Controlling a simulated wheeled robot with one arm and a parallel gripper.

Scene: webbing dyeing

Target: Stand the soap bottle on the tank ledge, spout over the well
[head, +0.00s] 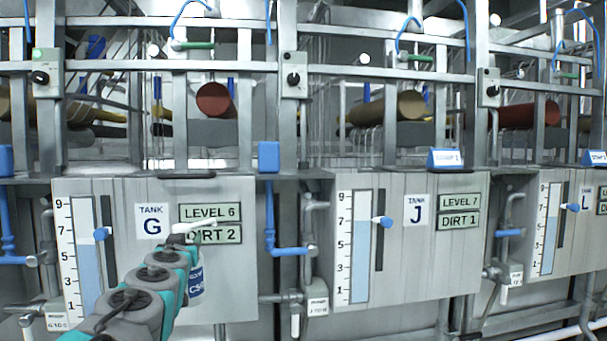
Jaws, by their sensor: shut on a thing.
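The soap bottle shows only in part, in front of the tank G panel at left. Its white spout (190,228) points right, and a blue label (196,285) shows lower down. My gripper (182,251), at the end of my grey and teal arm, is shut on the bottle. My arm hides most of the bottle and the fingertips. The tank ledge (110,178) runs along the top of the panels, above the bottle in the picture. The wells behind the ledge are largely hidden by the panels and frame posts.
Tank J's panel (460,250) stands to the right, with a blue sign (445,158) on its ledge. A blue box (269,157) sits between tanks G and J. Metal posts (287,110), rails and a red-ended roller (213,100) stand above the ledge. Blue pipes (271,225) run between panels.

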